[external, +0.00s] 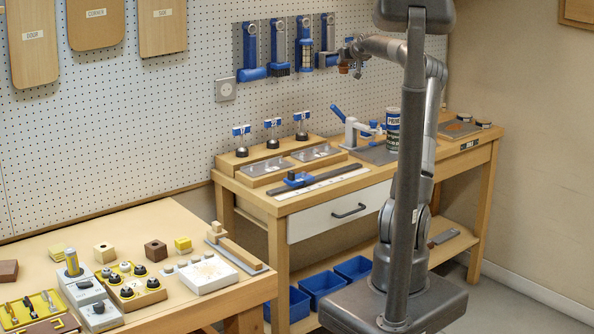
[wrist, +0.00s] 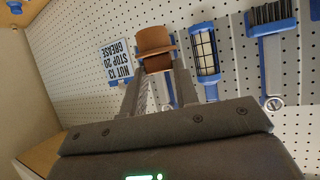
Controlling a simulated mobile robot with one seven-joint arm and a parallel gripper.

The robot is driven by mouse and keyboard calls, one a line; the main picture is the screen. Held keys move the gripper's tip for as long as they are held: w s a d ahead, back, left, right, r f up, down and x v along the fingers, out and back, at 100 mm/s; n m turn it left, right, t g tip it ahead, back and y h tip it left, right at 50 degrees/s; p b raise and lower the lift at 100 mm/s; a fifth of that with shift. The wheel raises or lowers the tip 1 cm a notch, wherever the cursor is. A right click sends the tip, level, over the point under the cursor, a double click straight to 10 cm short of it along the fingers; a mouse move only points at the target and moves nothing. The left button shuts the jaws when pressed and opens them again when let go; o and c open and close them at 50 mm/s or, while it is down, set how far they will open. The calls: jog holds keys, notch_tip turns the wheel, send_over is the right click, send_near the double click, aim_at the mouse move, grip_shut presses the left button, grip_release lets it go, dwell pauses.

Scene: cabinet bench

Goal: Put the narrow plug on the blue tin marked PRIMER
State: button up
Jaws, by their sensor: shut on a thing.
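My gripper (external: 350,60) is raised high in front of the pegboard, up and to the left of the tin. In the wrist view my gripper (wrist: 156,68) is shut on a brown plug (wrist: 155,40), which has a wider rim and stands out beyond the fingertips. The plug also shows small and reddish-brown in the external view (external: 343,69). The blue and white tin (external: 392,132), with lettering partly readable as PRIMER, stands upright on the right bench. My arm column is just right of it. The plug and tin are well apart; the tin's opening is not clear.
A blue-handled clamp (external: 350,128) stands left of the tin. Blue tools (external: 303,45) hang on the pegboard near my gripper, including a caged one (wrist: 203,52) and a brush (wrist: 270,20). A lettered sign (wrist: 115,62) is behind the plug. Two dark round lids (external: 464,117) lie on the bench's right end.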

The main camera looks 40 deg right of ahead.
jog(key=s+d+r+m+g+h, duration=0.15)
jog(key=s+d+m+h, duration=0.3)
jog(key=s+d, duration=1.55)
jog(key=g, duration=0.1)
send_over(394, 110)
jog(key=f, duration=1.2)
jog(key=shift+s+a+f, duration=0.1)
jog(key=shift+s+a, duration=0.05)
jog(key=shift+s, duration=0.1)
jog(key=shift+f, duration=2)
jog(key=shift+f, duration=0.2)
jog(key=o, duration=1)
jog(key=shift+o, duration=0.2)
jog(key=shift+r, duration=0.2)
